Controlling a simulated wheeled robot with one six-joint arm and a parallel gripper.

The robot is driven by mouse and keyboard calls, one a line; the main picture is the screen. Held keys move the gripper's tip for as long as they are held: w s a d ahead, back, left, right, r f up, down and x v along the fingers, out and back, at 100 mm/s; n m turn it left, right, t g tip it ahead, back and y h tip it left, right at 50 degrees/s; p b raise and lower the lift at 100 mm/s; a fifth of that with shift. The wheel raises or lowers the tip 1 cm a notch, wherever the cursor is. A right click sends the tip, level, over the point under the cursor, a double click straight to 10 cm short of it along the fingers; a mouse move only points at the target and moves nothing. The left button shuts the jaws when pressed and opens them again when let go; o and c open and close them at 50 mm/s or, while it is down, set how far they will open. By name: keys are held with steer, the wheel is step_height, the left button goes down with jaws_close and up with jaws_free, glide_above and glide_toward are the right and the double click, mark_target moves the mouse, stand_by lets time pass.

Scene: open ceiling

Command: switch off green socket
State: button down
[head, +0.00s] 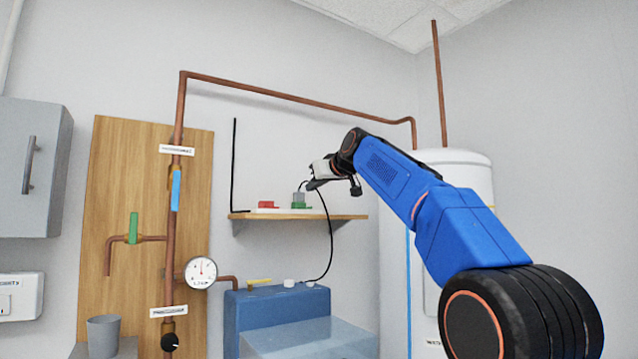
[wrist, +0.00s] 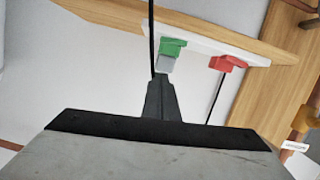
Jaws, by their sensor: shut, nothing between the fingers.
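The green socket (head: 299,207) sits on the wooden shelf, near the red one. It also shows in the wrist view (wrist: 173,46), with a small grey piece (wrist: 165,64) on it. My gripper (wrist: 160,82) is shut and empty, its fingertips pointing at the grey piece. In the wrist view the tips look very close to that piece; I cannot tell whether they touch. In the head view my gripper (head: 316,182) hangs just above and right of the green socket. The exact fingertips are small there.
A red socket (head: 266,205) shares the white strip (wrist: 203,38) on the shelf (head: 340,216). A white tank (head: 470,165) is behind my arm.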

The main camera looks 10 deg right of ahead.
steer(key=shift+w+a+f, duration=0.2)
steer(key=shift+w+f, duration=0.1)
steer(key=shift+w, duration=0.35)
steer(key=shift+s+d+f, duration=0.1)
steer(key=shift+f, duration=0.45)
steer(key=shift+d+f, duration=0.15)
steer(key=shift+f, duration=1.15)
steer(key=shift+f, duration=0.25)
